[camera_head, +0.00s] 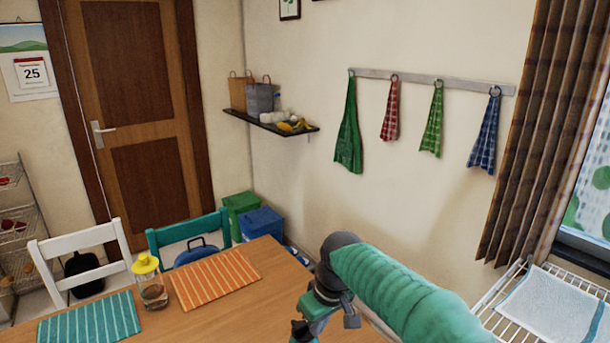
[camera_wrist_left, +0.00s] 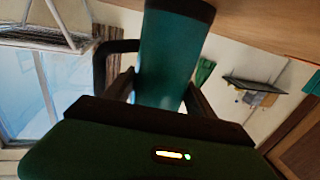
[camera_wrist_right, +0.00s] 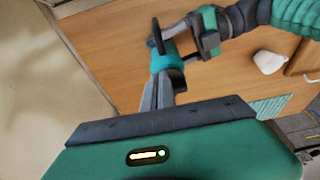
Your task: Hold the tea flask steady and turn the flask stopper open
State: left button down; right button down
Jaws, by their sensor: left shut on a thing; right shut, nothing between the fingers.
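The tea flask (camera_wrist_left: 168,60) is a teal cylinder with a dark band at one end and a dark handle at its left in the left wrist view. My left gripper (camera_wrist_left: 158,88) is shut on its sides. In the right wrist view a teal piece of what looks like the flask (camera_wrist_right: 166,58) shows just beyond my right gripper (camera_wrist_right: 163,88). That gripper is shut and empty, its tips close to it; whether they touch I cannot tell. In the head view my right gripper (camera_head: 318,303) is low, near the table edge. I cannot make out the flask stopper.
The wooden table (camera_head: 225,315) carries an orange striped placemat (camera_head: 215,280), a teal placemat (camera_head: 90,320) and a yellow-topped jar (camera_head: 150,285). Chairs stand behind it. A wire rack with a cloth (camera_head: 550,305) is at the right. The table's near middle looks clear.

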send_near(310, 335)
jog(key=s+a+r, duration=0.1)
pick_arm(q)
jog(key=shift+r, duration=0.1)
pick_arm(e)
jog(key=f, duration=0.6)
jog(key=shift+s+a+f, duration=0.2)
jog(key=shift+a+f, duration=0.05)
jog(key=shift+f, duration=0.05)
dwell(0.7)
